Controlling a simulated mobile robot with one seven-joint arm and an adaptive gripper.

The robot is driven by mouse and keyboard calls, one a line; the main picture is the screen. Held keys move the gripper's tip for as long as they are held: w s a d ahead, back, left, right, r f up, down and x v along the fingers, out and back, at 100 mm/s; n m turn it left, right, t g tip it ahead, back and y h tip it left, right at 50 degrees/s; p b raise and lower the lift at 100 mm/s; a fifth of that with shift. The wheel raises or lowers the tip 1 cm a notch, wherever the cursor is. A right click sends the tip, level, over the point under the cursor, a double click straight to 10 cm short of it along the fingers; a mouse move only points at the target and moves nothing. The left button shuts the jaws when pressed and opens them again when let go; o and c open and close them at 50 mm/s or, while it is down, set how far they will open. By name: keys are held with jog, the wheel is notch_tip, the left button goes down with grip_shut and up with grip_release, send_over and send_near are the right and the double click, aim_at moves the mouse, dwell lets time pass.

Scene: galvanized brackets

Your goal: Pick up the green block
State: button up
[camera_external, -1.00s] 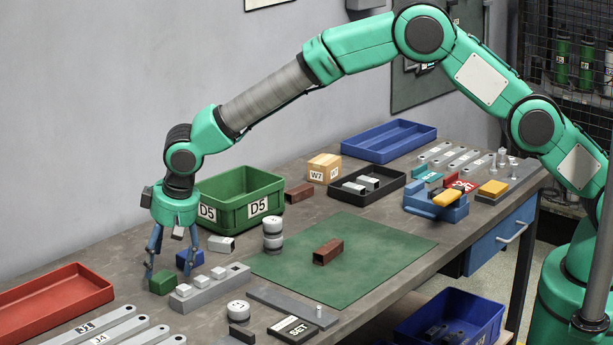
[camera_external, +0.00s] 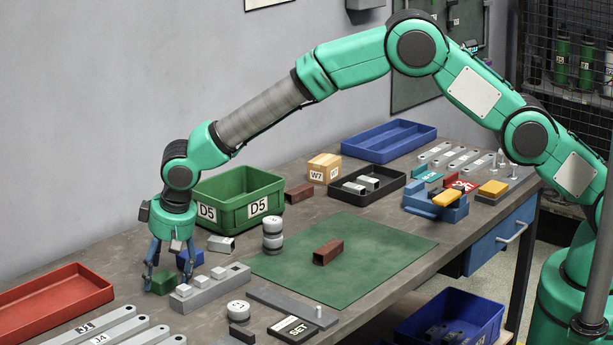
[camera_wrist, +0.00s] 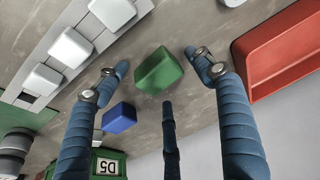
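The green block (camera_external: 161,282) lies on the grey workbench, between the fingers of my gripper (camera_external: 168,279) in the external view. In the wrist view the green block (camera_wrist: 158,72) sits in the middle of the spread blue fingers, with a fingertip to its left, one to its right and one just below it in the picture. My gripper (camera_wrist: 157,74) is open, with gaps between the fingers and the block.
A blue block (camera_wrist: 119,118) lies close by. A grey fixture with light blocks (camera_external: 208,289) stands just right of the green block. A red tray (camera_external: 60,303) is to the left. A green D5 bin (camera_external: 240,203) stands behind.

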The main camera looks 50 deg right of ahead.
aim_at(164, 276)
jog(key=c, duration=1.4)
jog(key=shift+o, duration=0.2)
jog(key=shift+r, duration=0.1)
notch_tip(164, 276, up, 10)
jog(key=p, duration=0.2)
